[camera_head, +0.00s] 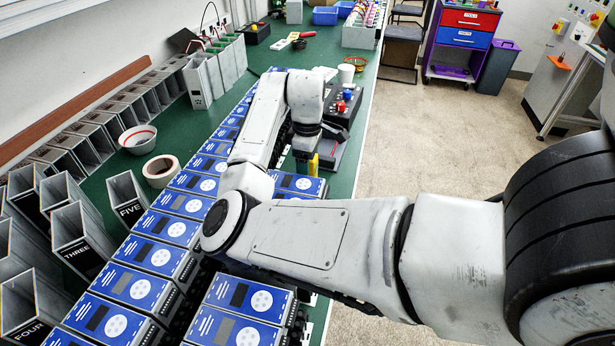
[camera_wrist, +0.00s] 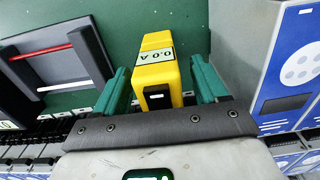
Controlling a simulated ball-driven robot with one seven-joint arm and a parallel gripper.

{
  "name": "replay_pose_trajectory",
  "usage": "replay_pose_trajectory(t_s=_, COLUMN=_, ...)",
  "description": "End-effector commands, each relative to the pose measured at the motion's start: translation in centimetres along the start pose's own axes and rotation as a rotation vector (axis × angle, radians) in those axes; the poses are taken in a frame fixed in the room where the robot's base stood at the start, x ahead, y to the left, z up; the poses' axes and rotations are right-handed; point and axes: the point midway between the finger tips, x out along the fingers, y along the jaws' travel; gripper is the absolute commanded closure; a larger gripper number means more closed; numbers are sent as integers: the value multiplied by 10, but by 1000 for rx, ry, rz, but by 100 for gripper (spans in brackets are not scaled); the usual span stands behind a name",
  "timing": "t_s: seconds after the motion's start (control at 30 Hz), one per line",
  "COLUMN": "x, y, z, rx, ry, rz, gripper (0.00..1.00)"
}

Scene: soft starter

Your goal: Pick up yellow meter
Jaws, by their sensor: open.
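The yellow meter (camera_wrist: 158,70) is a small block with a white label reading "0.0 A". In the wrist view it stands between the two green fingers of my gripper (camera_wrist: 161,84). The left finger has a visible gap to it; the right finger is close beside it, and I cannot tell if they touch. My gripper is open. In the head view a small strip of the yellow meter (camera_head: 313,166) shows below my wrist, mostly hidden by my gripper (camera_head: 305,164), over the green bench.
Blue-faced units (camera_head: 178,230) line the bench, one (camera_wrist: 285,65) close to the right finger. Behind the wrist is a control box with buttons (camera_head: 344,98). Grey bins and a tape roll (camera_head: 161,170) stand left.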

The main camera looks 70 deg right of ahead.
Motion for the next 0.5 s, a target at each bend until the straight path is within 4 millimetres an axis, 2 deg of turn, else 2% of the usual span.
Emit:
replay_pose_trajectory(t_s=0.07, x=0, y=0, z=0, rx=0, ry=0, rz=0, gripper=33)
replay_pose_trajectory(t_s=0.5, x=0, y=0, z=0, rx=0, ry=0, rz=0, gripper=76)
